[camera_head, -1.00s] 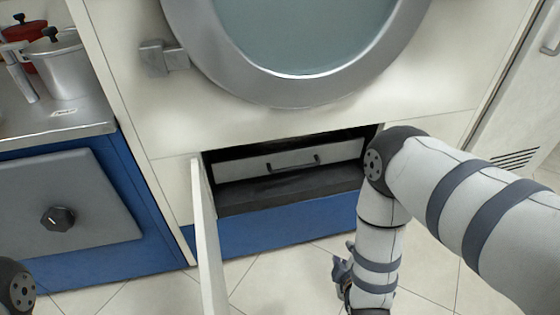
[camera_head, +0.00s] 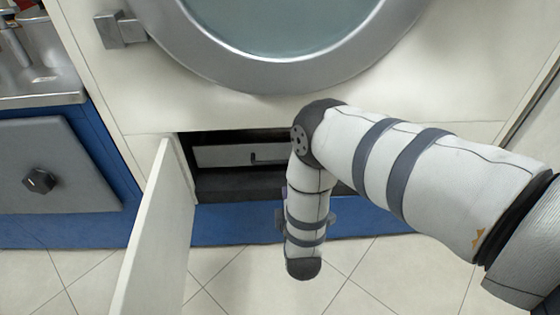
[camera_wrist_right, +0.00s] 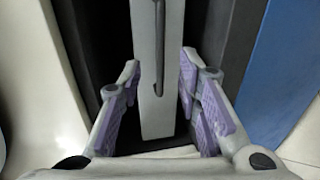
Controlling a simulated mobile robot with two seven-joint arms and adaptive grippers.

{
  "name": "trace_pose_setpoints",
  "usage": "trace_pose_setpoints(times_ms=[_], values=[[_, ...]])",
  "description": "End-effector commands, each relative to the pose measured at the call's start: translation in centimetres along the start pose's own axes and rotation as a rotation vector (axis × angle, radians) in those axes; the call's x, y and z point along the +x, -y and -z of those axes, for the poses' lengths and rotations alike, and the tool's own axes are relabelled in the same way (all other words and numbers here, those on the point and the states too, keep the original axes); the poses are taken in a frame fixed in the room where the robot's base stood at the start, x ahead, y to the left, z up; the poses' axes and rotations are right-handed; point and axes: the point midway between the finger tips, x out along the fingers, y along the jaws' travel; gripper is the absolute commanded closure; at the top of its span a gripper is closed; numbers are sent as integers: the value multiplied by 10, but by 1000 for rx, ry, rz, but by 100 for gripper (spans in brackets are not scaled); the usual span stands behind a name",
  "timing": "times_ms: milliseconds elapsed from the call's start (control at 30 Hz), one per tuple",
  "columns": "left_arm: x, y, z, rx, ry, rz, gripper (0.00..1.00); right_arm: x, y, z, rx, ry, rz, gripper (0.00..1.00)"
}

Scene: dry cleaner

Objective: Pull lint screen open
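The lint screen (camera_head: 222,155) is a light grey panel with a dark bar handle (camera_head: 253,157), set inside a dark recess low in the machine. My right arm hides its right part in the head view. In the right wrist view the lint screen (camera_wrist_right: 160,118) runs upright through the middle, with its dark handle (camera_wrist_right: 158,60) along it. My right gripper (camera_wrist_right: 160,75) is open, with one purple-padded finger on each side of the panel and handle. I cannot tell whether the pads touch it. My left gripper is out of view.
A white hatch door (camera_head: 158,235) stands open at the left of the recess. The big round machine door (camera_head: 290,75) is above. A grey cabinet panel with a black knob (camera_head: 38,180) is at the left. The tiled floor (camera_head: 390,270) in front is clear.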

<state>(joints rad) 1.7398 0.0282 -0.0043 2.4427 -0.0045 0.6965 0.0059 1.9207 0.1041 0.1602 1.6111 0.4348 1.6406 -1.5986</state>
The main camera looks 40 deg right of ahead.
Motion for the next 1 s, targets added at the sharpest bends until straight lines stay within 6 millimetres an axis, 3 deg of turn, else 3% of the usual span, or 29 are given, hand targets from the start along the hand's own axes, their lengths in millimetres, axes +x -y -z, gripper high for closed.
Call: trace_pose_setpoints(times_ms=[400,500,867,1000], values=[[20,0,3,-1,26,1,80,93,3,-2,1,4,0,69],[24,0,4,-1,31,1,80,108,3,-1,0,1,1,69],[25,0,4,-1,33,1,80,118,0,0,0,0,1,69],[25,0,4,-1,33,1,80,118,0,0,1,0,1,98]])
